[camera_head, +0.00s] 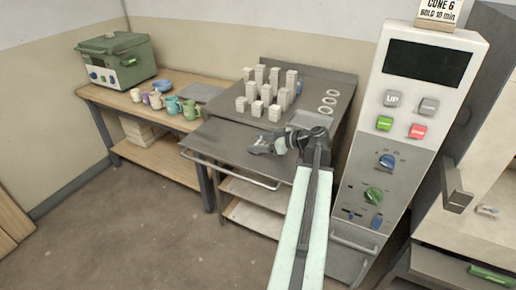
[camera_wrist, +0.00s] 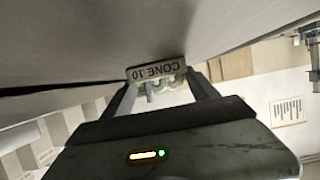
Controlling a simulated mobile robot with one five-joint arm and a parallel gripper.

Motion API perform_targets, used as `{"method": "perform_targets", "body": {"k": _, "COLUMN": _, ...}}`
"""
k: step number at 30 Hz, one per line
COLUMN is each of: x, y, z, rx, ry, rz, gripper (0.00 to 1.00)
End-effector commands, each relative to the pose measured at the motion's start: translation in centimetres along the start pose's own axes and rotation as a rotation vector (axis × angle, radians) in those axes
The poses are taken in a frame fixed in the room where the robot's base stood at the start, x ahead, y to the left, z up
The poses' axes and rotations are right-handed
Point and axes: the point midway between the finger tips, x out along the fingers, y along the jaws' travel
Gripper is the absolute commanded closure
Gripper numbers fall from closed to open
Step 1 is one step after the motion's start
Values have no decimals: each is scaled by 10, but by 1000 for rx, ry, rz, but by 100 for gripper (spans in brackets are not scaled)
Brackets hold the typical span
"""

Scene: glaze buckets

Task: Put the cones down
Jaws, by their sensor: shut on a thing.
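My gripper (camera_head: 264,146) is low over the front part of the grey cart top (camera_head: 228,140). In the wrist view my gripper (camera_wrist: 160,88) is shut on a small cone pack (camera_wrist: 157,70) labelled "CONE 10". Some pale cone shapes show just behind the label, between the two fingers. The pack is close to a broad grey surface (camera_wrist: 80,35) in that view; I cannot tell whether they touch. In the head view the pack is too small and covered to make out clearly.
Several pale posts (camera_head: 263,90) and white rings (camera_head: 330,100) stand and lie on the cart's rear part. A kiln control panel (camera_head: 425,65), topped by a "CONE 6" card (camera_head: 438,12), rises at right. A wooden table (camera_head: 125,105) with cups stands left. The cart's front left is bare.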

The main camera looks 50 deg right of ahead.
Motion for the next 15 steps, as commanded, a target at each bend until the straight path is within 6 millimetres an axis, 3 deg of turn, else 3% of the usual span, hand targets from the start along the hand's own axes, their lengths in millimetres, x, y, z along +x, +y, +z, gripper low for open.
{"method": "perform_targets", "body": {"k": 8, "x": -1, "y": 1, "z": 2, "rx": 1, "ry": 0, "rz": 3, "gripper": 74}}
{"method": "perform_targets", "body": {"k": 9, "x": -2, "y": 1, "z": 2, "rx": 1, "ry": 0, "rz": 3, "gripper": 26}}
{"method": "perform_targets", "body": {"k": 11, "x": -2, "y": 1, "z": 1, "rx": 2, "ry": 0, "rz": 4, "gripper": 10}}
{"method": "perform_targets", "body": {"k": 15, "x": -2, "y": 2, "z": 1, "rx": 2, "ry": 0, "rz": 4, "gripper": 10}}
